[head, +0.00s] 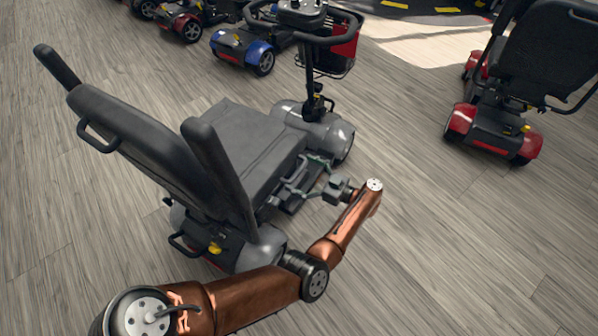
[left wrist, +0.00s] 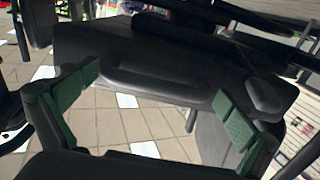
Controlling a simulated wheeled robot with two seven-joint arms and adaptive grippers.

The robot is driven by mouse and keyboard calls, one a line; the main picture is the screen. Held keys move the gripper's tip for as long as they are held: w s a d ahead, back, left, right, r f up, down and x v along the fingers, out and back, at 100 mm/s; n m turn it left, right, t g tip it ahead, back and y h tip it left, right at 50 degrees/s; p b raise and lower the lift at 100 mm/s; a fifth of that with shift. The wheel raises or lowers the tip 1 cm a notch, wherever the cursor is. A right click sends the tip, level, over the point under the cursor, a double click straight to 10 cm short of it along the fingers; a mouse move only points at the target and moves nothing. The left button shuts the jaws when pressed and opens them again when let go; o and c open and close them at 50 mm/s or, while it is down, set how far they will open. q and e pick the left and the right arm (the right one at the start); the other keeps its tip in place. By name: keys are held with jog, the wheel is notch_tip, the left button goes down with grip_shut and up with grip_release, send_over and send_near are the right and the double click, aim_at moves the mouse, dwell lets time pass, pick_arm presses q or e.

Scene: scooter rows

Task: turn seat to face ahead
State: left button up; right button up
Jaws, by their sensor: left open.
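The grey padded seat (head: 240,143) of a scooter stands in the middle of the head view. Its tall backrest (head: 150,140) is at the left and its cushion reaches to the upper right, roughly toward the tiller (head: 308,72). Two dark armrests (head: 218,170) stick up beside the backrest. My left gripper (head: 302,174) is open, low beside the cushion's right side. In the left wrist view its green finger pads (left wrist: 160,105) are wide apart, with dark seat parts (left wrist: 180,60) beyond them. I cannot tell whether they touch. My right gripper is not in view.
A red scooter (head: 490,135) stands at the right. A blue scooter (head: 243,50) and a red one (head: 180,24) stand at the back. A red basket (head: 342,52) is near the tiller. Bare wood-look floor (head: 450,235) lies at the lower right.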

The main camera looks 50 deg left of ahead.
pick_arm(q)
jog(key=shift+r, duration=0.1)
notch_tip(320, 180, up, 10)
jog(key=shift+f, duration=0.1)
dwell(0.4)
dwell(0.4)
